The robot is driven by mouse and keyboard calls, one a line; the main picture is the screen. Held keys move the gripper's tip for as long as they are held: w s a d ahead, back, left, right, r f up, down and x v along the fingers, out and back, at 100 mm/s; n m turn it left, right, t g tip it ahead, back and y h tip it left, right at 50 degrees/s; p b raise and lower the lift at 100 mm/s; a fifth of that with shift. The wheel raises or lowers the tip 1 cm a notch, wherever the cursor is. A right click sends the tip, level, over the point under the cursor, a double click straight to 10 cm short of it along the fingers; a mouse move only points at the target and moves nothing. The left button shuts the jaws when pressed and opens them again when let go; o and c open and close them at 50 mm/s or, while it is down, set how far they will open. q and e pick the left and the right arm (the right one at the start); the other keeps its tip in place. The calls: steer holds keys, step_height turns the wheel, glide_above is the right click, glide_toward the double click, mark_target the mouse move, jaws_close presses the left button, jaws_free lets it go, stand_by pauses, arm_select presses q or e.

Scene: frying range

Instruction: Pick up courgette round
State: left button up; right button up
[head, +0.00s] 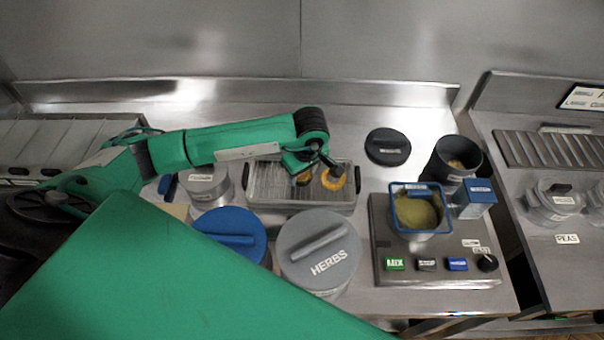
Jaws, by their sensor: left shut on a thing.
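A metal tray (300,204) with a ribbed floor stands at the middle of the counter. My left gripper (313,168) reaches over it from the left, pointing down, and is shut on a small round piece, which seems to be the courgette round (304,178). The gripper partly hides this piece. An orange-yellow ring (334,179) shows just right of it, at the tray's right part. Whether the held piece touches the tray floor is hard to tell. My right gripper is out of view.
A grey HERBS lidded pot (320,250) and a blue-lidded pot (231,232) stand in front of the tray. A mixing station (440,268) with a blue-rimmed container (418,210) is on the right. A black lid (388,146) lies behind.

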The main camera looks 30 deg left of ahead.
mark_target(302, 175)
arm_select(q)
step_height(302, 175, up, 20)
steer(key=b, duration=0.4)
steer(key=shift+f+b, duration=0.15)
steer(key=shift+b, duration=0.2)
steer(key=shift+w, duration=0.1)
